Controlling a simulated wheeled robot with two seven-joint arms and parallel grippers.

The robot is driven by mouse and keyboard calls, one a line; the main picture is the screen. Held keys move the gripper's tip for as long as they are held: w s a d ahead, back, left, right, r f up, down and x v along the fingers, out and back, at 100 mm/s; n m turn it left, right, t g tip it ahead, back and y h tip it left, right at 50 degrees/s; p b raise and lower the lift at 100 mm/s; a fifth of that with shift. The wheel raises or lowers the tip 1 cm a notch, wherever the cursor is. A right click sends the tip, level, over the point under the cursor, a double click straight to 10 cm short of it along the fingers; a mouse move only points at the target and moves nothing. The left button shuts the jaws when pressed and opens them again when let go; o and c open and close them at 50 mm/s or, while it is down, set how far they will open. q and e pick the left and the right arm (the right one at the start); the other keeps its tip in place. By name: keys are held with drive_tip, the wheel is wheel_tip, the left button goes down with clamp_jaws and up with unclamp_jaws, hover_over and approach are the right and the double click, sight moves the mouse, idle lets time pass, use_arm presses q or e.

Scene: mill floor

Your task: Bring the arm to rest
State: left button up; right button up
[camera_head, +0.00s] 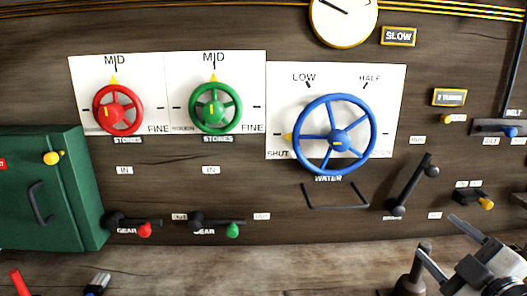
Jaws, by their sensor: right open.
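My right gripper (436,235) is at the lower right, its two grey fingers spread apart with nothing between them. Its lower fingertip overlaps a dark, round-topped handle (408,284) in the picture; I cannot tell if they touch.
The wooden wall carries a red wheel (119,122) and green wheel (217,122), pointers at MID, and a blue wheel (357,112), pointer by SHUT. A black lever (411,186) stands near my right gripper. A green cabinet (75,170) is left.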

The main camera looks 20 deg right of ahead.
drive_tip(key=s+a+f+m+g, duration=0.2)
drive_tip(key=a+f+m+g, duration=0.15)
drive_tip(key=f, duration=0.45)
drive_tip(key=s+a+f+m+g, duration=0.1)
drive_tip(key=a+f+m+g, duration=0.2)
drive_tip(key=f, duration=0.5)
drive_tip(key=s+a+f+g+y, duration=0.2)
drive_tip(key=s+a+f+g, duration=0.15)
drive_tip(key=a, duration=0.45)
drive_tip(key=s+a+f+g+y, duration=0.25)
drive_tip(key=a+f+g, duration=0.2)
drive_tip(key=a, duration=0.35)
drive_tip(key=w+a+f+t+y, duration=0.2)
drive_tip(key=w+a+f+t, duration=0.2)
drive_tip(key=f+t, duration=0.3)
wheel_tip(320, 180, down, 2)
drive_tip(key=shift+w+a+f+n, duration=0.1)
drive_tip(key=shift+w+a+n, duration=0.2)
drive_tip(key=shift+w+n, duration=0.2)
